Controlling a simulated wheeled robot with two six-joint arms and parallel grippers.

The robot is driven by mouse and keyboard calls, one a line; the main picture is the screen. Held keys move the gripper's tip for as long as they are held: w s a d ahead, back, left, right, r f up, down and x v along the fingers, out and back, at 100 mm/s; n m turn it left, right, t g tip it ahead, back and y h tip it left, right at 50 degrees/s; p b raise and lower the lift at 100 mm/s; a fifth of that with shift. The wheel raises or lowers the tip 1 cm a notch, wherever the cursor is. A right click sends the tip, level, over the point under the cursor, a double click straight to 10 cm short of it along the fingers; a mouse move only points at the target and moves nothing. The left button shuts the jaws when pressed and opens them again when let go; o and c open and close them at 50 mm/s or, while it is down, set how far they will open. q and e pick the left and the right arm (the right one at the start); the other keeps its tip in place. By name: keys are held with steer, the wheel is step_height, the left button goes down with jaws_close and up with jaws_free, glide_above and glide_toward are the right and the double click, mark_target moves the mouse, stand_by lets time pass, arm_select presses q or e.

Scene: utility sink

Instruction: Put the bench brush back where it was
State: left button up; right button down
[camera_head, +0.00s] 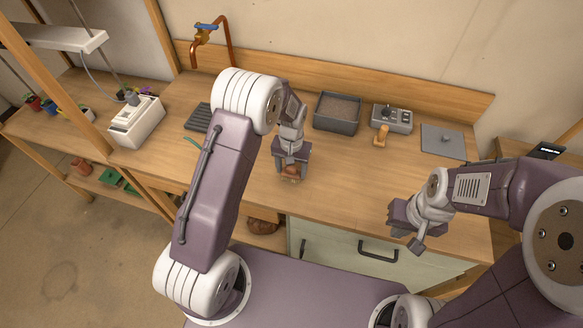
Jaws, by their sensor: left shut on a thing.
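My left gripper (290,167) points down over the middle of the wooden bench and is shut on a small reddish-brown thing (290,177). The fingers hide much of this thing. It may be the bench brush, but I cannot tell for sure, nor whether it touches the bench top. My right gripper (408,232) is near the bench's front edge on the right. Its fingers look apart, with nothing visible between them.
A grey tray with dark contents (337,113) stands at the back. A tan wooden tool (381,135) is in front of a grey control box (392,118). A grey plate (443,141) lies at right. A white device (136,121) stands at left. The bench's right front is clear.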

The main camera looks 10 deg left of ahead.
mark_target(291, 168)
arm_select(q)
steer(key=o, duration=1.3)
steer(key=shift+f, duration=0.1)
step_height(291, 168, up, 12)
steer(key=shift+n+t, duration=0.3)
steer(key=shift+t, duration=0.3)
steer(key=s+a, duration=0.1)
steer(key=s, duration=0.5)
steer(key=s+a+f, duration=0.1)
steer(key=s+a, duration=0.1)
steer(key=s, duration=0.4)
steer(key=s+a+f, duration=0.1)
steer(key=s, duration=0.5)
steer(key=shift+a+f+b, duration=0.15)
steer(key=shift+a+b, duration=0.05)
steer(key=shift+b, duration=0.2)
